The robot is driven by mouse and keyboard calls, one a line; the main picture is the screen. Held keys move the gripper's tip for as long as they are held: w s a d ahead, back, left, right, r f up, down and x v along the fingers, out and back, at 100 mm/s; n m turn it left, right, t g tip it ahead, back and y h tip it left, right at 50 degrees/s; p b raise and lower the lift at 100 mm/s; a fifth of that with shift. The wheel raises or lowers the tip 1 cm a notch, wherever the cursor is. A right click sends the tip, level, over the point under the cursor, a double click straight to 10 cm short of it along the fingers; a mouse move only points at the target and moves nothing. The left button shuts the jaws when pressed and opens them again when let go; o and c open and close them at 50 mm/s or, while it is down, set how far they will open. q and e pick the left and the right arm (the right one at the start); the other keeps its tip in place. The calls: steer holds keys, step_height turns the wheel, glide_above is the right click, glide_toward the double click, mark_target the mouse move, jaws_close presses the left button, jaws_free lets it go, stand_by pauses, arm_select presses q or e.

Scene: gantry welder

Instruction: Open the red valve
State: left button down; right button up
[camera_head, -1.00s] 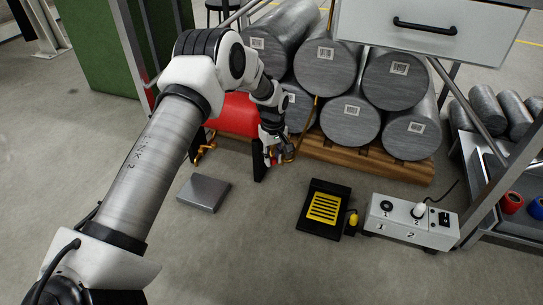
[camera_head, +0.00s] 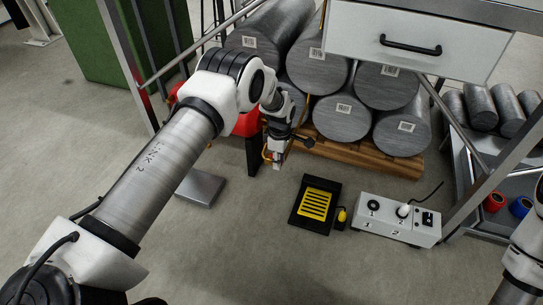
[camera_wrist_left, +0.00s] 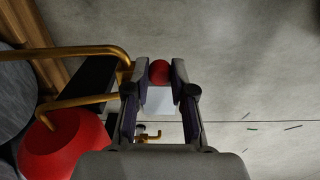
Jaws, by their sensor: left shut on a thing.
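My left gripper (camera_head: 273,160) is beside the red tank (camera_head: 248,123), near its black leg. In the left wrist view its two fingers are closed on a small round red piece, the red valve (camera_wrist_left: 159,71), at the fingertips. A brass pipe (camera_wrist_left: 88,51) runs from the left towards the fingertips. The same red tank (camera_wrist_left: 62,150) shows at the lower left there. In the head view my arm and gripper hide the valve and part of the tank. My right arm shows only at the right edge of the head view; its gripper is out of the picture.
Grey cylinders (camera_head: 342,117) are stacked on a wooden pallet (camera_head: 375,158) behind. A grey metal plate (camera_head: 200,188), a black and yellow pedal (camera_head: 316,203) and a white control box (camera_head: 398,219) stand on the floor. A white drawer (camera_head: 410,40) overhangs the cylinders.

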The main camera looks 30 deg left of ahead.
arm_select(q)
steer(key=shift+w+d+f+n+b, duration=0.1)
steer(key=shift+w+d+n+b, duration=0.15)
steer(key=shift+w+n, duration=0.65)
steer(key=shift+w+d+r+n+b, duration=0.1)
steer(key=shift+w+d+n+b, duration=0.2)
steer(key=shift+n, duration=1.15)
steer(key=shift+w+d+f+n+b, duration=0.1)
steer(key=shift+w+d+n+b, duration=0.15)
steer(key=shift+w+n, duration=0.6)
steer(key=shift+s+n, duration=0.25)
steer(key=shift+n, duration=0.05)
steer(key=c, duration=1)
jaws_free()
steer(key=shift+o, duration=0.2)
step_height(320, 180, up, 12)
